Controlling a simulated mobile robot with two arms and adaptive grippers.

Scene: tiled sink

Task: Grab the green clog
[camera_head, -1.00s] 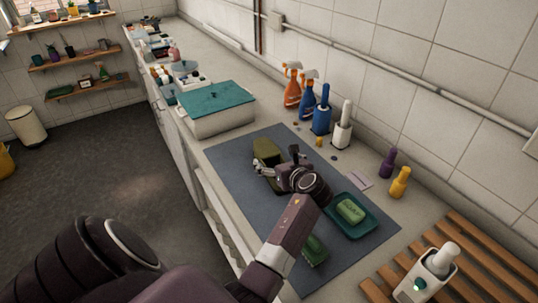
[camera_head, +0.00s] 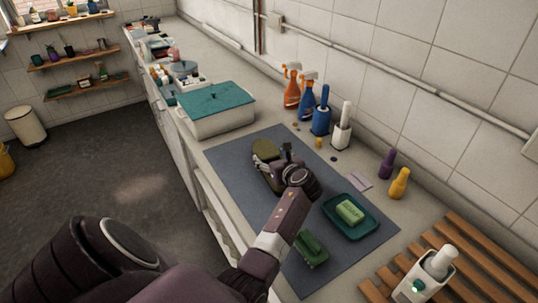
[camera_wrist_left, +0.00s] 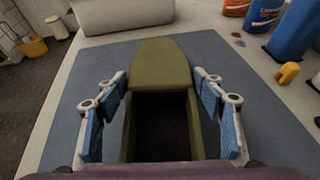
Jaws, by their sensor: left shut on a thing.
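The green clog (camera_head: 264,149) is olive green and lies on the blue-grey mat (camera_head: 226,164), its toe pointing away from me. In the left wrist view the clog (camera_wrist_left: 160,66) fills the middle, with its dark open heel part nearest me. My left gripper (camera_head: 274,164) is at the clog's near part and hides some of it in the head view. In the wrist view the blue-padded fingers of my left gripper (camera_wrist_left: 161,88) stand on both sides of the clog, shut on it. I cannot tell whether the clog is lifted. My right gripper is out of view.
A green soap on a teal dish (camera_head: 350,213) and a green brush (camera_head: 310,248) lie on the mat's near part. A teal-lidded box (camera_head: 215,106) stands beyond it. Spray bottles (camera_head: 307,92) and brush holders line the wall. A slatted wooden rack (camera_head: 450,255) is at right.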

